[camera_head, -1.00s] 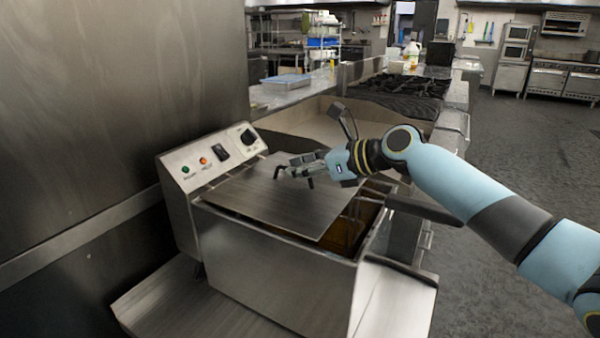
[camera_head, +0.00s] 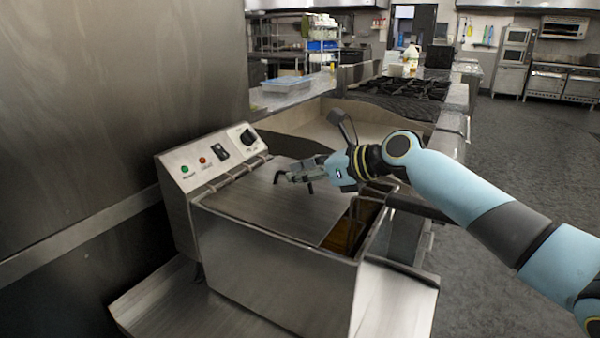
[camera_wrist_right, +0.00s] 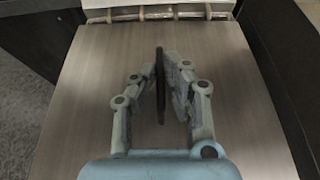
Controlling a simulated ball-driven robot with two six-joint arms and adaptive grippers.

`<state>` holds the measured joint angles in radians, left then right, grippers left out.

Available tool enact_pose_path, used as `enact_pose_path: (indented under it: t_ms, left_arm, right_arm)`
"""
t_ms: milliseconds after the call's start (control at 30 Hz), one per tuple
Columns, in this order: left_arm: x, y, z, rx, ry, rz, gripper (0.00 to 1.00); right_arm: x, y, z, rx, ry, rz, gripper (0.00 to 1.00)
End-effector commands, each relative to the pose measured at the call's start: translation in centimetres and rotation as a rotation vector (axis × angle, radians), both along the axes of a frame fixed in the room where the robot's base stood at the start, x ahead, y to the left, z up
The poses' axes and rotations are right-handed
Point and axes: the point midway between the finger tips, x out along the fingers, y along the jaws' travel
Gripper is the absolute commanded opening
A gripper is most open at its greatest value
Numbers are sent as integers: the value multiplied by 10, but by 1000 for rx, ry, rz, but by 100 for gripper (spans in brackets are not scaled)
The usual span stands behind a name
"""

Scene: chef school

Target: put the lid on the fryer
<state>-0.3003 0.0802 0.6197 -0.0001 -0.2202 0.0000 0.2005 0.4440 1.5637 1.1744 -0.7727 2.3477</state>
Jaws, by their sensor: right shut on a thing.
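The steel lid (camera_head: 268,212) lies over the top of the fryer (camera_head: 270,275), covering most of its opening. A strip of the inside with brown oil (camera_head: 345,232) shows along the right side. My right gripper (camera_head: 283,178) is shut on the lid's dark handle, which stands between its fingers in the right wrist view (camera_wrist_right: 160,80). In that view the lid (camera_wrist_right: 90,90) fills the space below the fingers, with a rail at its far edge. I cannot tell whether the lid touches the rim everywhere. My left gripper is not in view.
The fryer's control panel (camera_head: 212,160) with knob and lights stands behind the lid. A steel wall (camera_head: 110,90) is close on the left. A stove with black grates (camera_head: 405,92) and a clear tray (camera_head: 287,84) are farther back. Open floor (camera_head: 530,150) lies to the right.

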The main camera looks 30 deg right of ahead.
Motion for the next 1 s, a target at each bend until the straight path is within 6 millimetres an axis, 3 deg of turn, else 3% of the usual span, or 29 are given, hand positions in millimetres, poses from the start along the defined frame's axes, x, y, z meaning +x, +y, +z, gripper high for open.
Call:
enact_pose_path:
  t_ms: [33,200,567,1000]
  left_arm:
    - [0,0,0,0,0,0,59]
    - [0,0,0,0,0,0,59]
    - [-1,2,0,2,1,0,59]
    - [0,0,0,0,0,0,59]
  right_arm:
    - [0,0,1,2,-3,0,13]
    - [0,0,1,1,-1,0,35]
    - [-4,-3,0,-2,2,-1,36]
    - [-75,-43,34,-8,3,3,36]
